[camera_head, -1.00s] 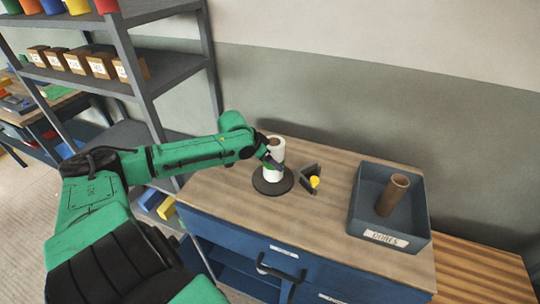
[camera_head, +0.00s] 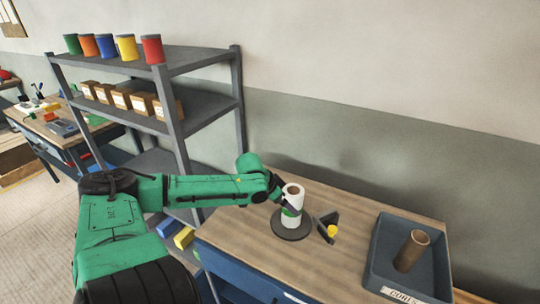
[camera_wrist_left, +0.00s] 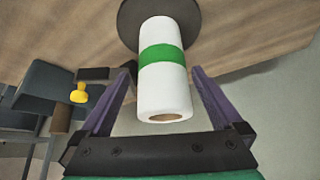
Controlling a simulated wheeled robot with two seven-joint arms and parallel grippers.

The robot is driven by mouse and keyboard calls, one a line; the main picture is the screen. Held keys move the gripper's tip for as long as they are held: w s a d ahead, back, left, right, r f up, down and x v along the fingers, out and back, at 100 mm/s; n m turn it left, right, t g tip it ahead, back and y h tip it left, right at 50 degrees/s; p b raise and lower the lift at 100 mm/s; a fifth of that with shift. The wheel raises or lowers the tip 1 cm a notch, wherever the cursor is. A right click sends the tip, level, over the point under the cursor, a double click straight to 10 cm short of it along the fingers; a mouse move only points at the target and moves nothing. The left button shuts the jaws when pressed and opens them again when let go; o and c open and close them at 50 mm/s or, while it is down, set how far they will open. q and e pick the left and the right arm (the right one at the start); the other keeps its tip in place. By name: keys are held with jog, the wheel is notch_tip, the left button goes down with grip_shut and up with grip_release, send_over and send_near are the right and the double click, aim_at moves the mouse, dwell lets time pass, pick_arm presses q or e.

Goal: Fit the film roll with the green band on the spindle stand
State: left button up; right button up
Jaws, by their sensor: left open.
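The film roll (camera_head: 294,195) is white with a green band around its middle. It stands upright on the round dark base of the spindle stand (camera_head: 278,228), on the wooden worktop. The left wrist view also shows the roll (camera_wrist_left: 165,85) and the dark disc (camera_wrist_left: 128,22); the spindle itself is hidden. My left gripper (camera_head: 286,203) is at the roll. In the wrist view its two purple fingers (camera_wrist_left: 160,80) are spread on either side of the roll, with gaps visible. My right gripper is not in view.
A dark bracket with a yellow knob (camera_head: 332,231) stands just right of the stand. A blue-grey tray (camera_head: 377,260) holding a brown tube (camera_head: 411,251) is farther right. A grey shelf (camera_head: 205,58) with coloured cans and boxes stands left. The front worktop is clear.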

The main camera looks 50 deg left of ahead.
pick_arm(q)
jog(key=p+v, duration=0.1)
jog(key=v, duration=0.9)
jog(key=shift+s+a+r+p, duration=0.15)
jog(key=shift+s+r+p, duration=0.05)
jog(key=shift+r+p, duration=0.15)
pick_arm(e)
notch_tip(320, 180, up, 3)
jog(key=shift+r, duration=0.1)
